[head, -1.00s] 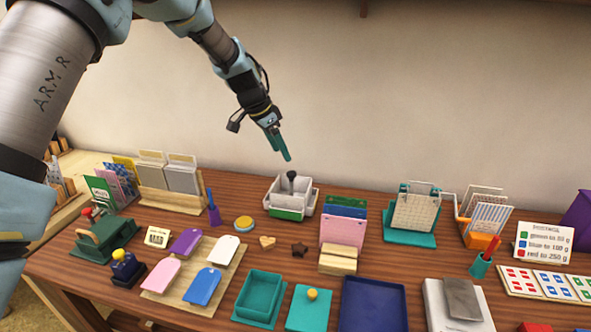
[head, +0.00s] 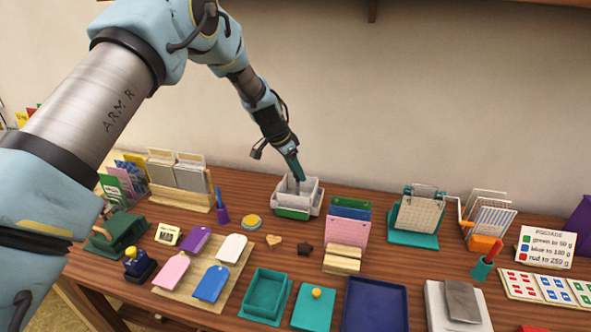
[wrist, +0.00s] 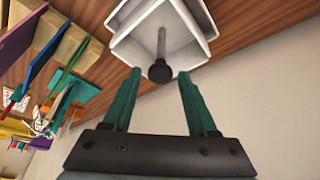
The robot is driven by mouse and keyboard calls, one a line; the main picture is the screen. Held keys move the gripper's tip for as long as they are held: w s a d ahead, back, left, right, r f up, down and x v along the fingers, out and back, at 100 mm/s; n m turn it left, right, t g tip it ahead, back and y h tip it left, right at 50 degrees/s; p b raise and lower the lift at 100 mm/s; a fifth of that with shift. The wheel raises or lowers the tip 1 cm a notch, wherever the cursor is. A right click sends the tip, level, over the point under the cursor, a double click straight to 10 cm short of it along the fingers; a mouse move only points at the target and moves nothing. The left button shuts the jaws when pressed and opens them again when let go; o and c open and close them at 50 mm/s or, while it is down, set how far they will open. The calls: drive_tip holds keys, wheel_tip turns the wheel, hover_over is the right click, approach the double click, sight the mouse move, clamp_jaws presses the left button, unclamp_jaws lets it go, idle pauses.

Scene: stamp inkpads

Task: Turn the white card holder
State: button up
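The white card holder (head: 312,194) stands upright at the back middle of the table, with a green part low on its front. A thin grey post with a dark round knob (wrist: 160,73) rises from its middle. My gripper (head: 297,174) is just above the holder, reaching down to the knob, which it hides in the head view. In the wrist view my gripper (wrist: 158,82) is open, its two green fingers on either side of the knob, with gaps visible on both sides. The holder's white walls (wrist: 150,22) show beyond the fingertips.
A pink card rack (head: 346,230) stands close by at the front right. A yellow round pad (head: 251,222) lies to the left. A teal rack (head: 415,215) stands farther right.

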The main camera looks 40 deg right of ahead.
clamp_jaws()
idle(1.1)
